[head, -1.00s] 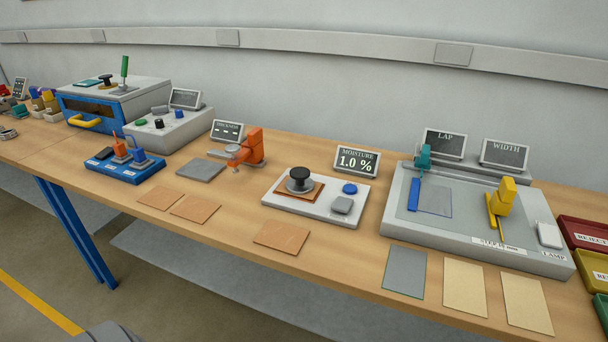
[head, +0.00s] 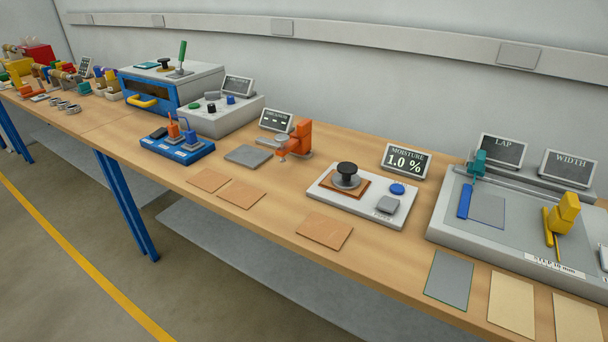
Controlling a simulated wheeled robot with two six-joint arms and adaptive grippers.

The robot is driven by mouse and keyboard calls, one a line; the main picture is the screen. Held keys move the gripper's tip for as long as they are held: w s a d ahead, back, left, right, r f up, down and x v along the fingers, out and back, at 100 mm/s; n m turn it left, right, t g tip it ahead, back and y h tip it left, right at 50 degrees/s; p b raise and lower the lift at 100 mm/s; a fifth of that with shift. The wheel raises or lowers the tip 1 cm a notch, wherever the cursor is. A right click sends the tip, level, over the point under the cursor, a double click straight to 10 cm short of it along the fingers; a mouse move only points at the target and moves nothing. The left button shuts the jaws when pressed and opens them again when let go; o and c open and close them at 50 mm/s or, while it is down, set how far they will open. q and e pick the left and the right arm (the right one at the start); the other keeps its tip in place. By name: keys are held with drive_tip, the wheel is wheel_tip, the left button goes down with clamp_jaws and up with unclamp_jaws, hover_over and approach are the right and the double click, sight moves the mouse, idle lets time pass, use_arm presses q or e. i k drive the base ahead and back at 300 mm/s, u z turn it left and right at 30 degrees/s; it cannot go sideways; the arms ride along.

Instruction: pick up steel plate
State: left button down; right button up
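A flat grey square plate (head: 248,155), which looks like the steel plate, lies on the wooden bench. It is just left of the orange thickness gauge (head: 300,139) and behind the brown sheets. Another flat grey sheet (head: 449,280) with a thin green edge lies at the bench's front edge, right of the brown sheets. Neither of my grippers is in the head view.
Brown sheets (head: 324,231) lie along the front. The moisture tester (head: 325,200) and the lap and width station (head: 440,222) stand to the right. A blue tool stand (head: 190,154) and a blue-grey oven (head: 140,108) stand to the left.

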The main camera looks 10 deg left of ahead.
sight(347, 177)
drive_tip(key=u, duration=0.8)
drive_tip(key=i, duration=0.45)
drive_tip(key=z, duration=1.65)
